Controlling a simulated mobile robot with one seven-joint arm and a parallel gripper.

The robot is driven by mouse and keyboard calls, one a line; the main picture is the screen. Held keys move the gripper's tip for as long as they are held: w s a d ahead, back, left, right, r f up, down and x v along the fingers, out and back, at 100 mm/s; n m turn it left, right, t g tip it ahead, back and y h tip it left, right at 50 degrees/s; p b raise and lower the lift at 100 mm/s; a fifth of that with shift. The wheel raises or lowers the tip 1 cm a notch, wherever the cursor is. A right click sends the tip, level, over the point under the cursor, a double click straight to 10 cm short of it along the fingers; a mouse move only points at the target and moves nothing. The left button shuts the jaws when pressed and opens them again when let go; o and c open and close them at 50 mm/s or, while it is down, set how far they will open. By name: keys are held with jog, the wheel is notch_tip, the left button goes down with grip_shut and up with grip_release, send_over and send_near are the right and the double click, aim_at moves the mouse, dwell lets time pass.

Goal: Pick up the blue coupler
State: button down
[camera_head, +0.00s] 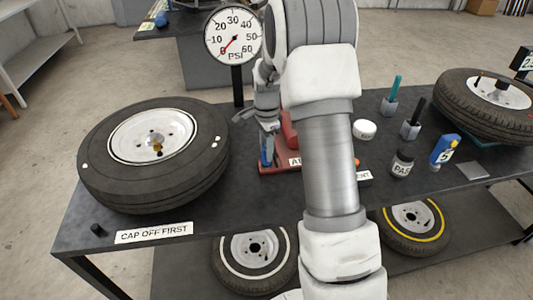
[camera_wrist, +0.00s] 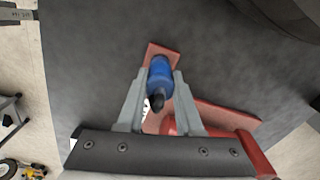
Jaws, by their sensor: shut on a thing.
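The blue coupler (camera_wrist: 160,70) sits between the two fingers of my gripper (camera_wrist: 160,82) in the wrist view, with its dark end toward the palm. My gripper is shut on it. In the head view my gripper (camera_head: 266,142) points down at the left end of a red base, and the blue coupler (camera_head: 266,158) shows low between the fingers. The red base (camera_head: 276,169) lies beneath; whether the coupler still touches it cannot be told. My arm hides much of the base.
A big tire (camera_head: 100,165) lies on the left of the dark table, by a "CAP OFF FIRST" label (camera_head: 154,232). A PSI gauge (camera_head: 233,36) stands behind my gripper.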

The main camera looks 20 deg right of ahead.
jog(key=shift+r, duration=0.1)
notch_tip(320, 180, up, 21)
jog(key=p, duration=0.5)
dwell(0.3)
